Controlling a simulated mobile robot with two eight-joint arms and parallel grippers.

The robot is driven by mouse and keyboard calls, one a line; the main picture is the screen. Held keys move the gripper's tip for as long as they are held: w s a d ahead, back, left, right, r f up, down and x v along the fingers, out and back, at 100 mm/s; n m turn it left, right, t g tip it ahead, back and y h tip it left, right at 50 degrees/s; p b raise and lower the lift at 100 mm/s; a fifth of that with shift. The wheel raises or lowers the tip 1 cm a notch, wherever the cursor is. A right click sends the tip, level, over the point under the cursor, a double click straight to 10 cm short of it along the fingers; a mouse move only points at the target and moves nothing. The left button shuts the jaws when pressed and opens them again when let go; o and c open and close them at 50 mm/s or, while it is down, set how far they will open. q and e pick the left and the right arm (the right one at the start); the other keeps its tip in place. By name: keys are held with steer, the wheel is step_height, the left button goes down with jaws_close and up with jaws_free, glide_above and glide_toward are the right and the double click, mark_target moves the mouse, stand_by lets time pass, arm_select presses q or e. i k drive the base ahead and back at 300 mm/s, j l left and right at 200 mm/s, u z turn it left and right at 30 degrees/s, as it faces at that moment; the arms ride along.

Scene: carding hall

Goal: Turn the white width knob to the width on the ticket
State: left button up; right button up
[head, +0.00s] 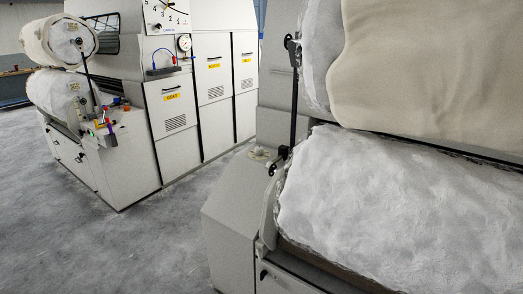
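No gripper of mine is in the head view. A white panel (167,16) with a numbered scale and a dark pointer is on the far machine, cut off by the top edge. A small round gauge (184,43) sits just below it to the right. I cannot make out a white width knob with certainty. A small pale round part (258,152) sits on the near machine's ledge; I cannot tell what it is. No readable ticket shows.
The near carding machine (228,225) with a fleece-covered roller (400,205) fills the right. The far machine (125,160) has two rolls, small coloured items (107,124) on its ledge and yellow-labelled cabinet doors (172,97). Grey floor (130,245) between them is clear.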

mark_target(259, 151)
steer(key=j, duration=0.65)
steer(key=i+j, duration=0.25)
steer(key=i+j+u, duration=0.1)
steer(key=i, duration=0.4)
steer(key=j, duration=0.1)
